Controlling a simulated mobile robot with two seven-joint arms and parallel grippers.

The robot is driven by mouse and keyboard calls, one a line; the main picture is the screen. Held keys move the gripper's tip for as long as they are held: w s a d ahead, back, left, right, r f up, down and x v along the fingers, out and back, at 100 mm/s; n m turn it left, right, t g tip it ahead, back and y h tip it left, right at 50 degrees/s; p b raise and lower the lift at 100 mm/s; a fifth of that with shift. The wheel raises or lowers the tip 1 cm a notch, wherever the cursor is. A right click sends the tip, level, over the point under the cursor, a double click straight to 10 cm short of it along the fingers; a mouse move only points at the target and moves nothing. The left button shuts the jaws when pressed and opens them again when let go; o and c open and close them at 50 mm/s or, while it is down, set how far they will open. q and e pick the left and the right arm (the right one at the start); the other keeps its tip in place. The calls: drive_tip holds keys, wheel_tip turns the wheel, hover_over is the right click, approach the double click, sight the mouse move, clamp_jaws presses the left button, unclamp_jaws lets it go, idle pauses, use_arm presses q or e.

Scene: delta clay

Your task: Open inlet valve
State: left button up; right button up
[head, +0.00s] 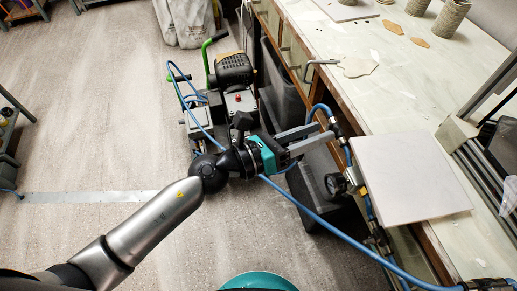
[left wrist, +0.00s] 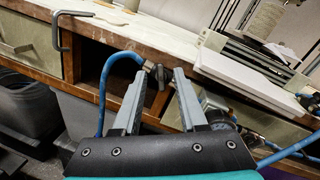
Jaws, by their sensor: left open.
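The inlet valve appears to be the dark fitting with a grey-black handle (left wrist: 160,76) at the end of a looped blue hose (left wrist: 110,75), at the bench's front edge. In the head view the hose (head: 317,108) meets the fitting (head: 334,126) just past my left gripper's fingertips. My left gripper (head: 318,138) is open and empty, reaching right toward the bench edge. In the left wrist view its fingers (left wrist: 156,88) frame the handle, one on each side; I cannot tell whether it lies between the tips or just beyond them. My right gripper is out of view.
A pressure gauge (head: 336,183) and more piping sit below the fitting, beside a white board (head: 409,178) on the bench (head: 385,95). A compressor (head: 233,70) stands on the floor behind my arm. A blue hose (head: 310,212) crosses below my gripper. Floor at left is clear.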

use_arm(q)
drive_tip(key=b+v, duration=0.2)
drive_tip(key=v, duration=1.2)
drive_tip(key=shift+b, duration=0.3)
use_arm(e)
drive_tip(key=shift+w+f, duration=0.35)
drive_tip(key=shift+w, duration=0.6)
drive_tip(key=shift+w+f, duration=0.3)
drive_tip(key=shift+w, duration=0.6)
use_arm(q)
drive_tip(key=shift+a, duration=0.15)
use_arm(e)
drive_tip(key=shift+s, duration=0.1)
